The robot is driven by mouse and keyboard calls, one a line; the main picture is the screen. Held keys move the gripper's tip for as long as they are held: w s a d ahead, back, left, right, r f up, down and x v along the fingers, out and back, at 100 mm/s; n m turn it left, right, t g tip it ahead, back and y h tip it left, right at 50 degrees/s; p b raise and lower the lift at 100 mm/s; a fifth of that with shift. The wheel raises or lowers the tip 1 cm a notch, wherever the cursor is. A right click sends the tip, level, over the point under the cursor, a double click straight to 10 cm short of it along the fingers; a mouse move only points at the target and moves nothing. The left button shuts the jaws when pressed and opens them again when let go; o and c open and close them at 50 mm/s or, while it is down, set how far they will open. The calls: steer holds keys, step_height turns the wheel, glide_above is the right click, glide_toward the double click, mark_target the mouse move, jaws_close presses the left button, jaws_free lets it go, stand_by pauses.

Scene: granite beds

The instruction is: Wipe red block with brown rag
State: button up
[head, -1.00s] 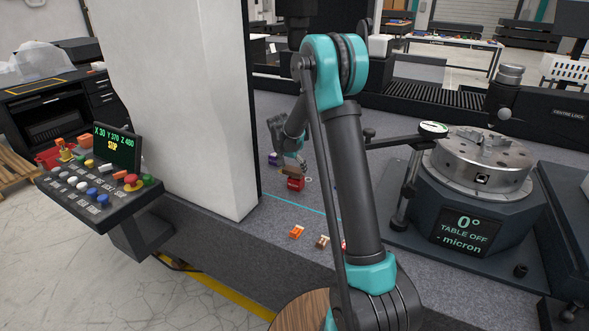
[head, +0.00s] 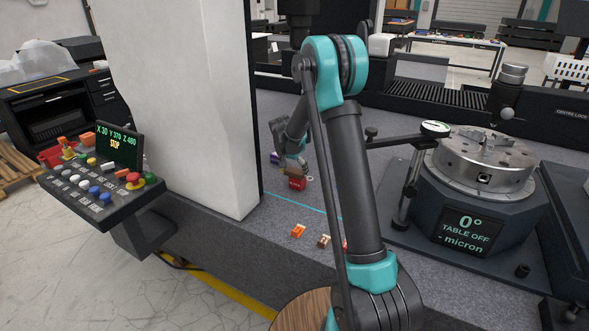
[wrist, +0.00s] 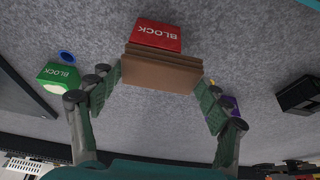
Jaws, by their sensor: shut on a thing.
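The red block (wrist: 157,35) lies on the grey granite surface at the top of the wrist view, its white lettering upside down. In the head view the red block (head: 296,184) sits just below my gripper. The brown rag (wrist: 160,72) is a folded, layered piece between my gripper's fingers (wrist: 160,92), right beside the block and overlapping its near edge in the picture. I cannot tell whether they touch. My gripper is shut on the rag. In the head view my arm partly hides the gripper, and the brown rag (head: 293,171) shows small above the block.
A green block (wrist: 58,77) and blue ring (wrist: 66,57) lie left of my gripper in the wrist view. A purple object (wrist: 231,105) is close to the right finger, a black one (wrist: 300,96) further right. A white column (head: 180,100) stands left, a rotary table (head: 480,165) right.

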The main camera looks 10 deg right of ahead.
steer(key=shift+s+d, duration=0.7)
steer(key=shift+d, duration=0.25)
steer(key=shift+w+a+f, duration=0.2)
steer(key=shift+w+a, duration=0.5)
steer(key=shift+a, duration=0.3)
stand_by(1.2)
steer(key=shift+r, duration=0.1)
steer(key=shift+r, duration=0.8)
